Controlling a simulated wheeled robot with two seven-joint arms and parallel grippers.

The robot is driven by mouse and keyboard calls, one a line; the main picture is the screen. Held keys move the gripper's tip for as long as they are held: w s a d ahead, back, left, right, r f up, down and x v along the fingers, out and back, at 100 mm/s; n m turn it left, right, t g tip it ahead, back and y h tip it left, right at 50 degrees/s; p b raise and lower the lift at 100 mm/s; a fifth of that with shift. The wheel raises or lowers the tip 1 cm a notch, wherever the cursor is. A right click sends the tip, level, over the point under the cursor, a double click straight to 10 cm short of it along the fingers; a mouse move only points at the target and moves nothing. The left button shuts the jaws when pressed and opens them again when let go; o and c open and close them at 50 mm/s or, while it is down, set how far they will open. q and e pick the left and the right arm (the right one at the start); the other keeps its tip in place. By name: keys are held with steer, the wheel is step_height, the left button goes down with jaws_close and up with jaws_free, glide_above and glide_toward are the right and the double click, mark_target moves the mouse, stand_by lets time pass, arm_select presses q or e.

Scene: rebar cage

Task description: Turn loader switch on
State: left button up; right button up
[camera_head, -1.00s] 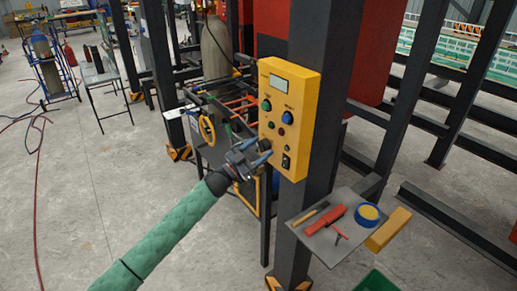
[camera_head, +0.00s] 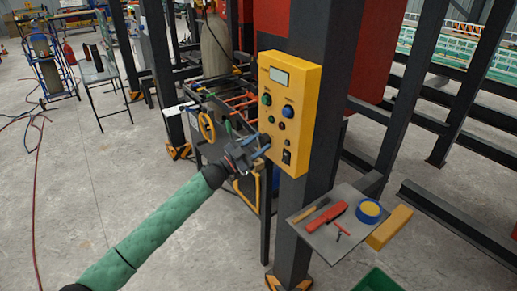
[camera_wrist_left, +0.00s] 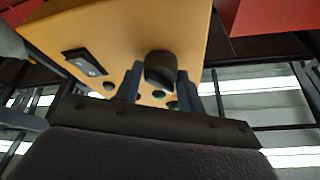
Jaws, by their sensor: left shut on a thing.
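A yellow control box (camera_head: 290,80) is fixed to a dark steel post. Its face carries a small display, several coloured buttons, a black rocker switch (camera_head: 287,157) at the lower right and a black round knob (camera_wrist_left: 160,68) at the lower left. My left gripper (camera_head: 264,147) is at the lower left of the box face, shut on the black knob. In the left wrist view the knob shows between the two fingers, and the rocker switch (camera_wrist_left: 85,62) is to the left, clear of them. The knob is mostly hidden in the head view. My right gripper is not in view.

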arm_select(q)
steer(key=m+g+b, duration=0.1)
steer(key=m, duration=0.1)
steer(key=m+g+b, duration=0.1)
steer(key=m, duration=0.2)
steer(key=shift+w+a+g+h+b, duration=0.1)
steer(key=shift+g+h+b, duration=0.2)
steer(key=shift+g, duration=0.1)
steer(key=m+g+b, duration=0.1)
steer(key=m, duration=0.2)
steer(key=m+g+b, duration=0.1)
steer(key=m, duration=0.3)
steer(key=shift+w+r+g, duration=0.1)
steer(key=shift+g, duration=0.3)
steer(key=m+g+y+b, duration=0.1)
steer(key=m, duration=0.2)
steer(key=shift+a+r+m, duration=0.1)
steer(key=shift+m, duration=0.3)
steer(key=shift+m+y, duration=0.6)
steer(key=shift+m, duration=0.7)
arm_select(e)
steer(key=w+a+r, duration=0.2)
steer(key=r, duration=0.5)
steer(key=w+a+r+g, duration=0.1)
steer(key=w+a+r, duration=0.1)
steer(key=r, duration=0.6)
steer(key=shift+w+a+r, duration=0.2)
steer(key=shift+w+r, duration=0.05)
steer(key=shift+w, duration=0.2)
